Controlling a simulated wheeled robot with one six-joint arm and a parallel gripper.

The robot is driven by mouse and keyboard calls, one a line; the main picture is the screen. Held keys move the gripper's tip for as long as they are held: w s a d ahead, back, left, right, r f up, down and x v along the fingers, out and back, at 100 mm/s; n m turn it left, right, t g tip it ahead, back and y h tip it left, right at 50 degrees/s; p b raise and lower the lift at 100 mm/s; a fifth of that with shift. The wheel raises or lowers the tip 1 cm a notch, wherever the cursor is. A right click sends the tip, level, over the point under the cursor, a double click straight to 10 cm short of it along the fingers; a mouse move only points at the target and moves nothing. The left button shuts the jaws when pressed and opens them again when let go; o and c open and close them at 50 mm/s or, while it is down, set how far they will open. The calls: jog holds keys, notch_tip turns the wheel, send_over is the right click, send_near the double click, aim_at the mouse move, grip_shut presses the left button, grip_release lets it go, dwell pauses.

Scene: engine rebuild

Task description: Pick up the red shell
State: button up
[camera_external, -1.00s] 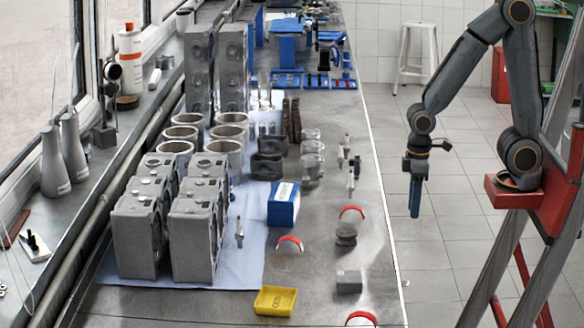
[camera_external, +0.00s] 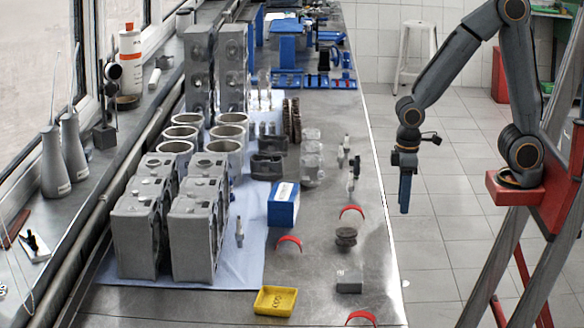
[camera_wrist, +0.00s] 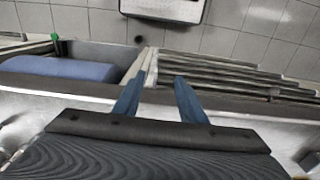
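Three thin red curved shells lie on the grey bench in the external view: one (camera_external: 289,241) by the edge of the pale blue sheet, one (camera_external: 351,210) near the right edge, and one (camera_external: 361,317) at the bottom of the picture. My gripper (camera_external: 404,208) hangs pointing down, appearing just right of the bench edge and apart from all three shells. In the wrist view its two blue fingers (camera_wrist: 158,92) stand apart with nothing between them. No red shell shows in the wrist view.
A blue box (camera_external: 283,205), a yellow tray (camera_external: 276,301), a stack of dark discs (camera_external: 346,238) and a grey block (camera_external: 349,282) stand among the shells. Engine blocks (camera_external: 192,235) fill the left of the bench (camera_external: 330,262).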

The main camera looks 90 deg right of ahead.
jog(key=p, duration=0.5)
send_near(352, 207)
jog(key=shift+s+f, duration=0.2)
jog(key=shift+s, duration=0.15)
jog(key=shift+w+f, duration=0.1)
jog(key=shift+f, duration=0.1)
jog(key=shift+w+d+f+p, duration=0.15)
jog(key=shift+f+p, duration=0.45)
jog(key=shift+f, duration=1.2)
jog(key=shift+w+a+f+p, duration=0.15)
jog(key=shift+f+p, duration=0.4)
jog(key=shift+f, duration=1.3)
jog(key=shift+d, duration=0.1)
grip_shut()
